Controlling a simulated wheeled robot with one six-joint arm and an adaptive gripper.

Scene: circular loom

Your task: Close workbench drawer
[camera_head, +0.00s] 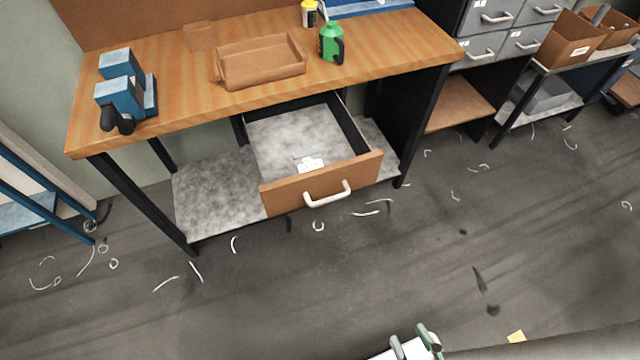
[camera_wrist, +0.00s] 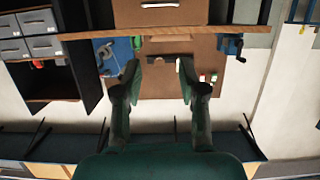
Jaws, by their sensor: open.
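The workbench (camera_head: 180,60) has a wooden top and dark legs. Its drawer (camera_head: 290,190) is pulled out, with a wooden front, dark sides and a grey mottled inside. A small white item (camera_head: 310,164) lies in the drawer near the front. A pale bar handle (camera_head: 327,194) is on the drawer front. In the wrist view the scene looks upside down, with the drawer front (camera_wrist: 190,12) and handle (camera_wrist: 160,4) at the top edge. My gripper (camera_wrist: 158,64) is open and empty, apart from the drawer. Part of it shows at the bottom of the head view (camera_head: 415,345).
On the bench stand a blue vise (camera_head: 122,92), a brown tray (camera_head: 262,75) and a green can (camera_head: 331,42). Grey drawer cabinets (camera_head: 500,30) are at the right. The floor before the drawer is open, with scattered pale scraps.

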